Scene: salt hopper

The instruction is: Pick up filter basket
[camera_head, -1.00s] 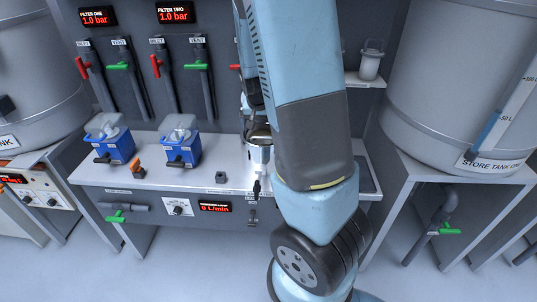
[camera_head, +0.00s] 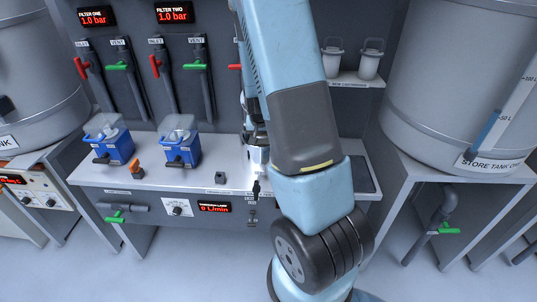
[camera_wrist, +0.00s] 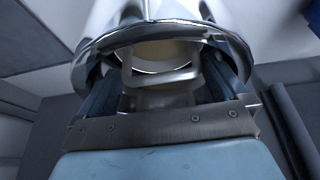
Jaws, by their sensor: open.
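In the wrist view a shiny metal vessel with a wide chrome rim (camera_wrist: 90,72) and a pale inside, probably the filter basket, lies just ahead of my gripper (camera_wrist: 175,82). A grey handle-like loop (camera_wrist: 160,77) shows between the two dark fingers. My gripper is open, with its fingers at either side of this loop; I cannot tell if they touch it. In the head view my gripper (camera_head: 254,140) is low over the bench, right of the blue filter housings, and my arm largely hides it and the vessel.
Two blue filter housings (camera_head: 117,150) (camera_head: 182,150) with clear tops stand on the bench (camera_head: 215,160). Red and green valve levers line the back panel. A large store tank (camera_head: 455,90) stands at right.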

